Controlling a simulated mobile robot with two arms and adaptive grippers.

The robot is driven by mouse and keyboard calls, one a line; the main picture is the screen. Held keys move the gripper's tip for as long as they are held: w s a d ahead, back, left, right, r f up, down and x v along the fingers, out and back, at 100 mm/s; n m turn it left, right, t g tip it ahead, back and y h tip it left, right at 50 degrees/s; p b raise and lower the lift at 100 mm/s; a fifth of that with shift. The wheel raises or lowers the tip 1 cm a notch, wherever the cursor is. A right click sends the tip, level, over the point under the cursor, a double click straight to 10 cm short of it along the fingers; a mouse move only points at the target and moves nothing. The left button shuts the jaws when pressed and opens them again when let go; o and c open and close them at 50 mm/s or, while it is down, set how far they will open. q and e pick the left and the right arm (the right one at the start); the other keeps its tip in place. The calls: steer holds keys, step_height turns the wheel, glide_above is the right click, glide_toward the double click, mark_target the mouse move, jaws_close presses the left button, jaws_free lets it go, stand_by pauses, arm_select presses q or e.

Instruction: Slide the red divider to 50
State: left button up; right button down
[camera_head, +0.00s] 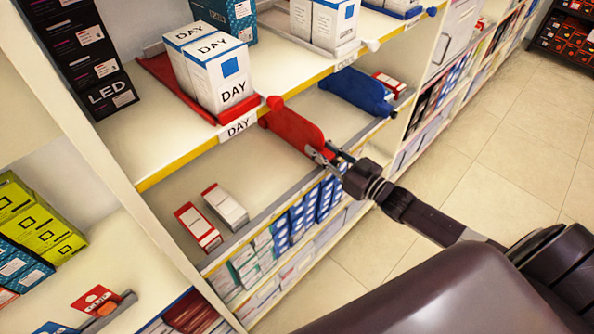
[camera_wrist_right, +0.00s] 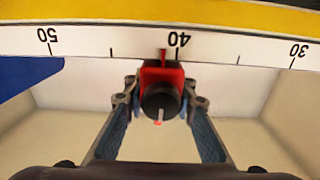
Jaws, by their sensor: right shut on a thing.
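The red divider (camera_head: 293,131) stands on the second shelf, below the yellow-edged shelf. In the right wrist view the red divider (camera_wrist_right: 164,72) shows end-on with a dark round knob and a red pointer. The pointer sits just left of 40 on the white scale (camera_wrist_right: 215,52), about 41; the 50 mark is farther left. My right gripper (camera_head: 334,156) is at the divider's front end. In the wrist view its fingers (camera_wrist_right: 160,100) are shut on the divider, one on each side. My left gripper is not in view.
A blue divider (camera_head: 356,91) stands farther along the same shelf; it shows at the left in the wrist view (camera_wrist_right: 28,76), near 50. The shelf between the dividers looks clear. Small boxes (camera_head: 226,207) lie nearer. DAY boxes (camera_head: 222,76) stand above.

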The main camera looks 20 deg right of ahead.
steer(key=w+d+b, duration=0.1)
steer(key=d, duration=0.1)
steer(key=w+d+b, duration=0.1)
steer(key=d, duration=0.2)
steer(key=w+d+b, duration=0.1)
steer(key=d, duration=0.2)
steer(key=shift+d+b, duration=0.25)
steer(key=shift+b, duration=0.1)
steer(key=c, duration=1.6)
jaws_free()
steer(key=shift+v, duration=6)
